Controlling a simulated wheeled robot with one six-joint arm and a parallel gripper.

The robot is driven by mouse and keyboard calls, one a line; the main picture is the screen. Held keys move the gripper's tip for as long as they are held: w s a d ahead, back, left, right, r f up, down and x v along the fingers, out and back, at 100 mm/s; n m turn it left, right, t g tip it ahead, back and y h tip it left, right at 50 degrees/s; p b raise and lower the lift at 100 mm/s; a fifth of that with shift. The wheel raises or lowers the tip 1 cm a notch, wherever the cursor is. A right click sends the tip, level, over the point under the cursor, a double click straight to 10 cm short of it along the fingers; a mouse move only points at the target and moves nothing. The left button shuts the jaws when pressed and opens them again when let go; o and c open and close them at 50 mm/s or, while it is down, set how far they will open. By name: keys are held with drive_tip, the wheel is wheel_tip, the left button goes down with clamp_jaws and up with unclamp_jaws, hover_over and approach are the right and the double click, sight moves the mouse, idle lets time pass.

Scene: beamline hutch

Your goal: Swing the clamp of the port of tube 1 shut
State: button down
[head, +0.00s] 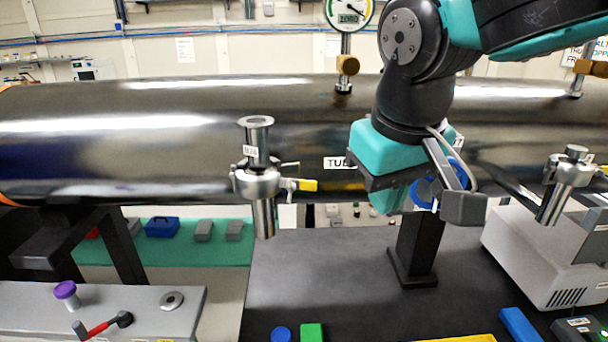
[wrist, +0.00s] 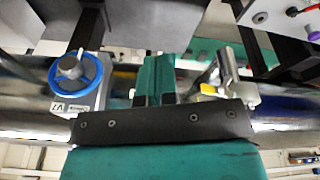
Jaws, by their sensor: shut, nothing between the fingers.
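A steel port (head: 257,180) with a metal clamp at its flange joint stands at the front of the big dark tube (head: 150,135). The clamp's yellow-tipped lever (head: 303,185) sticks out to the right. I cannot tell how far the clamp is closed. In the wrist view the port (wrist: 226,75) and yellow tip (wrist: 208,89) lie right of my gripper (wrist: 157,75). My gripper (head: 389,198) is shut and empty, right of the lever and apart from it. My arm hides part of the tube.
A second port (head: 568,180) stands at right above a grey box (head: 545,255). A gauge (head: 348,12) rises above the tube. The dark bench (head: 330,275) has free room in its middle.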

sight(271, 187)
drive_tip(key=s+a+r+m+t+h, duration=0.1)
drive_tip(key=s+a+r+m, duration=0.1)
drive_tip(key=a+r+m, duration=0.65)
drive_tip(key=w+f+n+b, duration=0.1)
drive_tip(key=w+f+b, duration=0.1)
drive_tip(key=w+f, duration=0.5)
drive_tip(key=shift+a+f+n+b, duration=0.25)
drive_tip(key=shift+f+n+b, duration=0.1)
drive_tip(key=shift+f, duration=0.55)
drive_tip(key=shift+w+a, duration=0.1)
